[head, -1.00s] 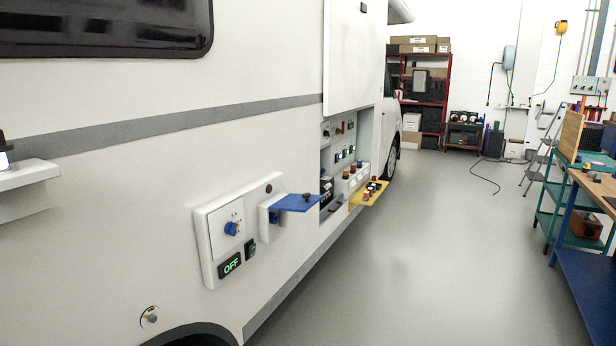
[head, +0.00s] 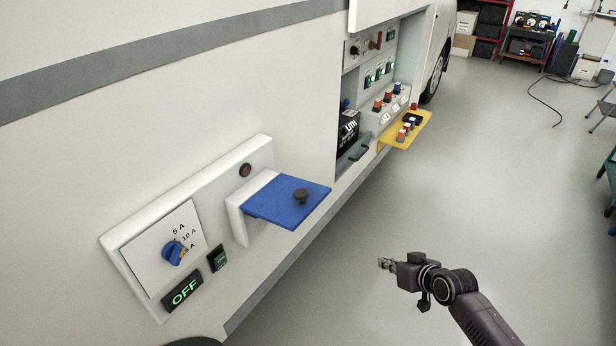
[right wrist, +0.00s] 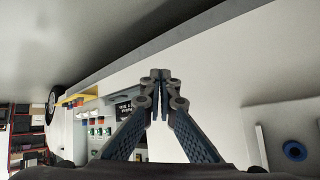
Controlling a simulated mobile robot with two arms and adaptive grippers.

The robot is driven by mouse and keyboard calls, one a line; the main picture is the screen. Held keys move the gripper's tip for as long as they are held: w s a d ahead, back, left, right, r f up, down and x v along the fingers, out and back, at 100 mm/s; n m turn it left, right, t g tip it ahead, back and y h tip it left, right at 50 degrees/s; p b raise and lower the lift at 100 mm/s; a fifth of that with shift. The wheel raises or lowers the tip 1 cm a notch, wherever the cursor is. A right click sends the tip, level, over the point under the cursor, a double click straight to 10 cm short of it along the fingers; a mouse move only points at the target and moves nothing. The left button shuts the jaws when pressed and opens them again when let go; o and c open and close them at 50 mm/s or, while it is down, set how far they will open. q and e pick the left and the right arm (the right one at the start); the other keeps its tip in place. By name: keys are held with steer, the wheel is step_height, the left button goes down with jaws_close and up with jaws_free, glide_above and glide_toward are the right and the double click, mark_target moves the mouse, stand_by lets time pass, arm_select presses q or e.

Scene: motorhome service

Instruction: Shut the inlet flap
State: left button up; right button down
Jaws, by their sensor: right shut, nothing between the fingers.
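My left gripper is not in view.
Left of the flap is a panel with a blue dial (head: 173,253) and a green "OFF" display (head: 182,291). Beyond it, an open service bay holds a black battery (head: 349,128) and a yellow shelf (head: 421,127) sticks out.

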steer(key=a+r+n+y+p, duration=0.15)
steer(key=a+r, duration=0.35)
steer(key=r, duration=1)
steer(key=a+r+n+y+p, duration=0.1)
steer(key=a+r+n+y, duration=0.3)
steer(key=r, duration=1.1)
steer(key=s+a+r+n+g+y, duration=0.1)
steer(key=s+a+r+n+g, duration=0.15)
steer(key=s+a+r, duration=0.5)
steer(key=p, duration=0.4)
glide_above(307, 195)
steer(key=shift+s+f+t, duration=0.1)
steer(key=shift+f+t, duration=0.25)
steer(key=shift+f, duration=0.35)
step_height(307, 195, down, 4)
steer(key=shift+r+p, duration=0.15)
steer(key=shift+p, duration=0.6)
steer(key=shift+d+f, duration=0.15)
steer(key=shift+f, duration=0.3)
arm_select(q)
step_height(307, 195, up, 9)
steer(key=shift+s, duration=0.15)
arm_select(e)
steer(key=shift+f, duration=0.1)
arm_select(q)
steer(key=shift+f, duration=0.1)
